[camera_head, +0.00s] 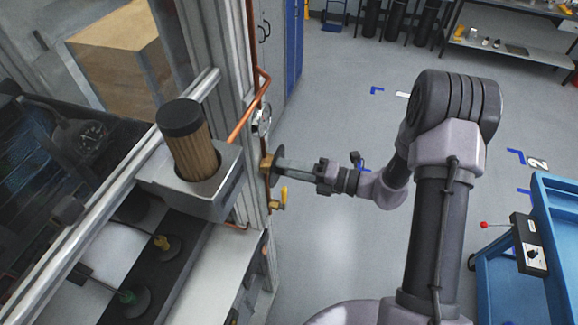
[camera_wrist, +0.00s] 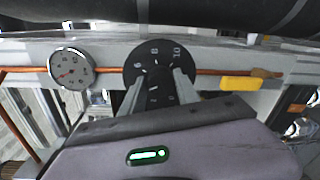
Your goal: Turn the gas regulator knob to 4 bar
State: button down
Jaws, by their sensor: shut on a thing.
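The regulator knob (camera_wrist: 158,52) is a black disc with white numerals at the top middle of the wrist view; 8 and 10 show on its upper part. It also shows edge-on in the head view (camera_head: 277,168), on a brass body. My gripper (camera_wrist: 158,82) has one finger on each side of the knob's centre and is shut on it. In the head view my gripper (camera_head: 284,167) reaches the knob from the right. The knob's set value is too small to tell. A round white gauge (camera_wrist: 72,68) is left of the knob; its needle reading is unclear.
A copper pipe (camera_wrist: 113,71) runs behind the knob. A yellow valve lever (camera_wrist: 240,84) is close on the right, and shows below the knob in the head view (camera_head: 284,194). A wooden cylinder with a black cap (camera_head: 190,145) stands left. Open floor (camera_head: 320,110) lies behind my arm.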

dwell(0.3)
jog(key=c, duration=0.9)
grip_release()
jog(key=b+v, duration=0.3)
jog(key=v, duration=1.4)
jog(key=shift+d, duration=0.25)
jog(key=shift+r, duration=0.1)
